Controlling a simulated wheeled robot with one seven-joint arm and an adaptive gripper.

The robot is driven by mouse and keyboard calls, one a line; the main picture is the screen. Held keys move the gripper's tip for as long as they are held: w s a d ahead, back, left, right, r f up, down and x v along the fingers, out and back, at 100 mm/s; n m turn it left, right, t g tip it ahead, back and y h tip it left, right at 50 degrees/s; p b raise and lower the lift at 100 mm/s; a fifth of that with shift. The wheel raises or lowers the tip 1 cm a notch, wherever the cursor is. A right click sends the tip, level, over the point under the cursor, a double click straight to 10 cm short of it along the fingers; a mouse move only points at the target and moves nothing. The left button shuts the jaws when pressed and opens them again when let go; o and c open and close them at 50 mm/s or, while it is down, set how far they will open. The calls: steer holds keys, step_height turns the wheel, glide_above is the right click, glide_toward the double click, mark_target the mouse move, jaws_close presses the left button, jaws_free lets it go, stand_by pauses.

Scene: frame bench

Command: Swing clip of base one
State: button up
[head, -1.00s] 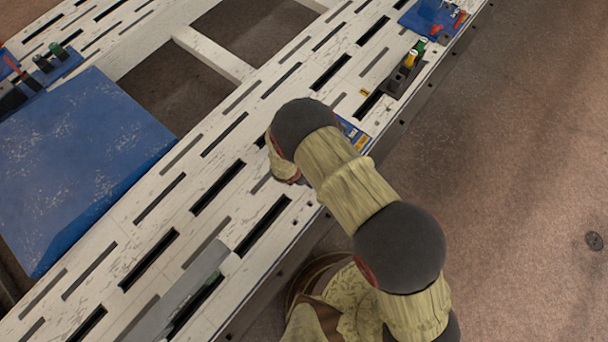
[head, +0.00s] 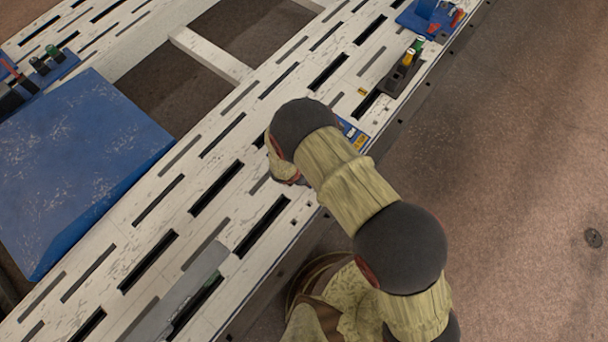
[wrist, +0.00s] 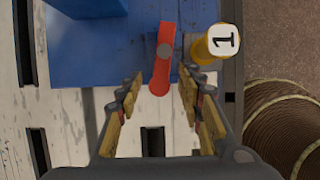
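In the wrist view a red clip (wrist: 163,55), a bar with a grey round pivot, lies nearly lengthwise over a blue base (wrist: 110,50). A yellow post with a white cap marked "1" (wrist: 215,45) stands just right of it. My gripper (wrist: 160,84) is open, one finger on each side of the clip's near end, with gaps visible on both sides. In the head view my arm hides the gripper and most of the base; only a small blue and yellow part (head: 352,132) shows past it.
The white slotted bench (head: 215,150) runs diagonally, with open floor to its right. A dark block with yellow and green posts (head: 402,75) and another blue base with red parts (head: 430,15) lie farther along. A big blue plate (head: 80,170) covers the left.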

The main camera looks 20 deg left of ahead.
steer(key=v, duration=1.2)
stand_by(0.5)
